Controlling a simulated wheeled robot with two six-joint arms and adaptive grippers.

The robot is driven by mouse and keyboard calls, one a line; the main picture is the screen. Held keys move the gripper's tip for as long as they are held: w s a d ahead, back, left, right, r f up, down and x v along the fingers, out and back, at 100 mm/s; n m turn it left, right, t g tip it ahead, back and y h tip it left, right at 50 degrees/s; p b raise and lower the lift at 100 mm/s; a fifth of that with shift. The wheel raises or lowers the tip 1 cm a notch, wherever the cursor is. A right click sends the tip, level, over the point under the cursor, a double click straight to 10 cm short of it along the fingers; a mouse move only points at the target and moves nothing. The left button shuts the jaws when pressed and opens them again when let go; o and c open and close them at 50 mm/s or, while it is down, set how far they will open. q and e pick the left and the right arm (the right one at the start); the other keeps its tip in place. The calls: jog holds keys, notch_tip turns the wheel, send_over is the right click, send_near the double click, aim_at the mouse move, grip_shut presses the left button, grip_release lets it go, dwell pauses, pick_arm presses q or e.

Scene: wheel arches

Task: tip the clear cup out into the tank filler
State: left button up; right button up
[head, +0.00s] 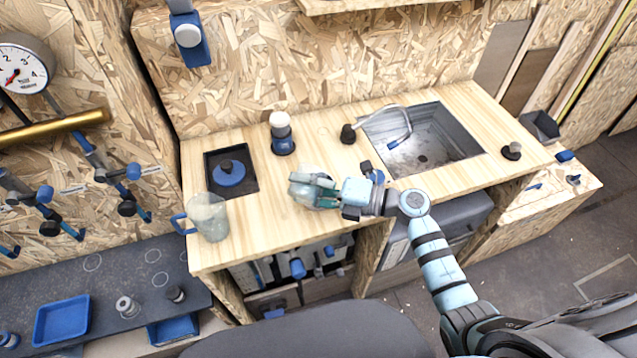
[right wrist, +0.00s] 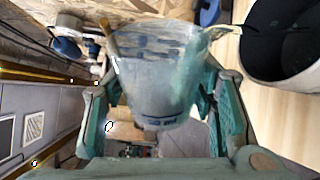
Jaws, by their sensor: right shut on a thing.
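My right gripper (head: 308,188) is above the wooden counter and shut on the clear cup (right wrist: 155,85). In the right wrist view the cup is between the two teal fingers of the right gripper (right wrist: 163,110), with dark bluish marks on its wall. Whether it holds anything is unclear. A round blue cap with a black knob (head: 229,174) sits in a black square recess left of the gripper; I cannot tell for sure whether this is the tank filler. My left gripper is out of view.
A clear jug with a blue handle (head: 208,218) stands at the counter's front left. A white-topped blue fitting (head: 282,135) stands behind the gripper. A sink (head: 430,140) with a hose is to the right. A pale, dark-mouthed container (right wrist: 290,50) is close beside the cup.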

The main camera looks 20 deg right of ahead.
jog(key=shift+w+d+f+m+b, duration=0.2)
jog(key=shift+f+m+b, duration=0.1)
jog(key=shift+m, duration=0.1)
jog(key=shift+w+r+m+p, duration=0.1)
jog(key=shift+r+m+p, duration=0.2)
jog(key=shift+m+p, duration=0.1)
jog(key=shift+d, duration=0.1)
jog(key=shift+m, duration=0.3)
jog(key=shift+r+p, duration=0.15)
jog(key=shift+p, duration=0.15)
